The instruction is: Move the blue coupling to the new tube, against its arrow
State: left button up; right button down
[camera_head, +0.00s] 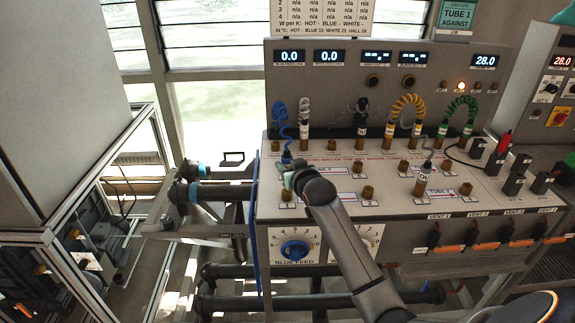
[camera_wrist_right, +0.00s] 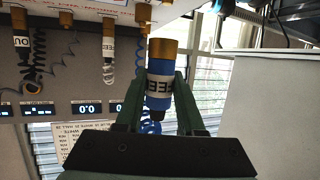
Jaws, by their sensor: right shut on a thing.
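The blue coupling (camera_wrist_right: 159,88) has a blue body, a white label with black letters and a brass end. In the wrist view it is between the green fingers of my right gripper (camera_wrist_right: 158,108), which is shut on it. In the head view my right gripper (camera_head: 287,180) is at the left end of the panel top, by the blue coupling (camera_head: 287,156) and its coiled blue hose (camera_head: 280,118). Whether the brass end sits on a port cannot be told. The tube 1 arrow label (camera_head: 320,170) lies right of the gripper. My left gripper is not in view.
Bare brass ports (camera_head: 367,192) stand on the panel top (camera_head: 385,208). A white-hose coupling (camera_head: 304,143) stands close to the gripper. An OUT coupling (camera_head: 421,185) stands farther right. A sign (camera_head: 457,14) reads "TUBE 1 AGAINST".

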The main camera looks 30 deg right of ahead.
aim_at(289, 166)
jog(key=shift+f, duration=0.45)
dwell(0.3)
jog(key=shift+f, duration=0.1)
dwell(0.3)
jog(key=shift+f+b, duration=0.5)
jog(key=shift+f, duration=0.95)
jog(key=shift+r, duration=0.1)
jog(key=shift+c, duration=2.2)
grip_release()
jog(key=shift+s+a+r+p, duration=0.15)
jog(key=shift+s+r+p, duration=0.55)
jog(key=shift+r+p, duration=0.2)
jog(key=shift+s+a+r+p, duration=0.2)
jog(key=shift+s+r+p, duration=0.5)
jog(key=shift+r, duration=0.25)
jog(key=shift+s+a+r+p, duration=0.15)
jog(key=shift+s+r+p, duration=0.5)
jog(key=shift+r+p, duration=0.3)
